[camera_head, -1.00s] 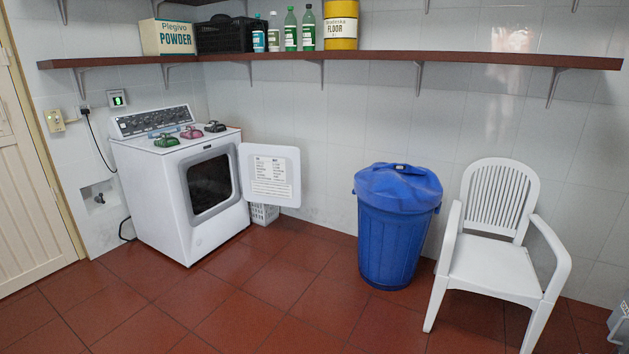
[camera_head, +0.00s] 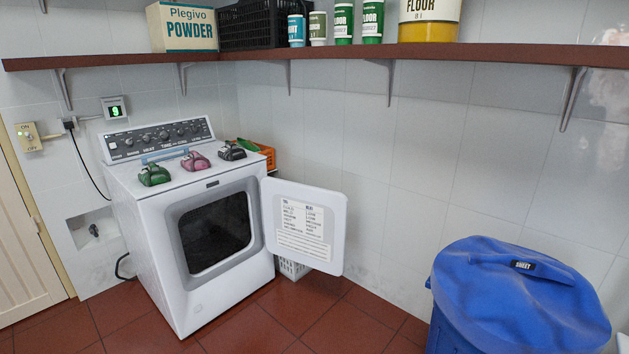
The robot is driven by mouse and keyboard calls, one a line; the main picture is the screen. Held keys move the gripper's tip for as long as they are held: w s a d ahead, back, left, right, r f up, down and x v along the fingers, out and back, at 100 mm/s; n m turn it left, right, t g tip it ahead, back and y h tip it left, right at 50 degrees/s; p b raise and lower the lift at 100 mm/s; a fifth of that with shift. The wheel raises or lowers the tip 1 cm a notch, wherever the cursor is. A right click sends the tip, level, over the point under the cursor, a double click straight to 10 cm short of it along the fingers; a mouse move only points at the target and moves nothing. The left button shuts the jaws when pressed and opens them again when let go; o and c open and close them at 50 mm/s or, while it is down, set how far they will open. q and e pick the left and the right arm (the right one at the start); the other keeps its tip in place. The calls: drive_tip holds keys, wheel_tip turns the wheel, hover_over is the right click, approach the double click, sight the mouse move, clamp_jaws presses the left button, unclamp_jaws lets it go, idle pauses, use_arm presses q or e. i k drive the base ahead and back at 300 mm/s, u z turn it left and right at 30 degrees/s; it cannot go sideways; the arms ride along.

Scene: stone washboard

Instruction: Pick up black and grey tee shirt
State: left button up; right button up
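Three bundles of folded cloth sit in a row on top of the white dryer. The black and grey one (camera_head: 232,151) is at the right end, near the dryer's back right. A pink bundle (camera_head: 195,161) lies in the middle. A green and dark bundle (camera_head: 154,174) lies at the left end. The black and grey bundle is likely the tee shirt; its folds are too small to read clearly. Neither of my grippers is in view.
The white dryer (camera_head: 135,206) stands against the wall, its door (camera_head: 305,222) swung open to the right. An orange basket (camera_head: 265,155) is behind it. A blue lidded bin (camera_head: 470,325) stands at the lower right. A brown shelf (camera_head: 420,54) runs above. Red floor (camera_head: 250,325) is clear in front.

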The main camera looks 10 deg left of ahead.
sight(229, 152)
drive_tip(key=u, duration=0.35)
drive_tip(key=i, duration=2.8)
drive_tip(key=u, duration=0.35)
